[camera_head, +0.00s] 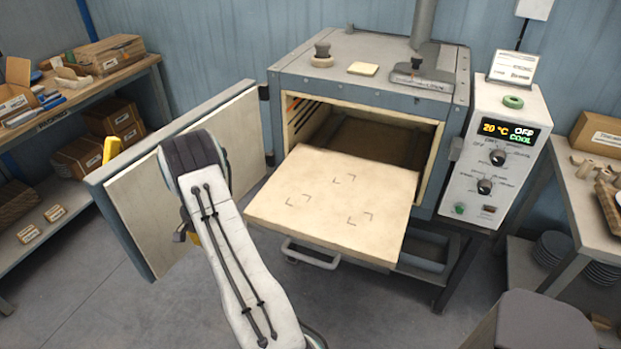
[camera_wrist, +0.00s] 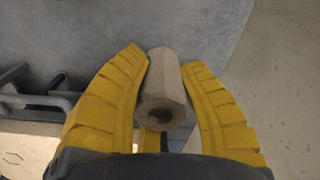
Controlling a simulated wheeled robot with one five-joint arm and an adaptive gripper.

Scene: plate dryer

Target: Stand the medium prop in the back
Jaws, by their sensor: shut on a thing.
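A pale, faceted tube-shaped prop (camera_wrist: 166,78) with a round hole in its near end is between the yellow fingers of my gripper (camera_wrist: 165,60) in the wrist view. My gripper is shut on it, above grey floor. In the head view my arm mostly hides the gripper, with a sliver of yellow showing left of the tray; the prop is not seen there. The dryer's beige tray (camera_head: 318,230) is pulled out and bare, with three sets of corner marks. The back marks (camera_head: 344,179) are nearest the chamber. The tray's corner (camera_wrist: 20,150) shows lower left in the wrist view.
The dryer door (camera_head: 180,180) stands open at the left, close to my arm. A metal handle (camera_head: 312,258) sticks out below the tray. The control panel (camera_head: 497,150) reads 20 °C, OFF, COOL. Loaded benches flank the dryer.

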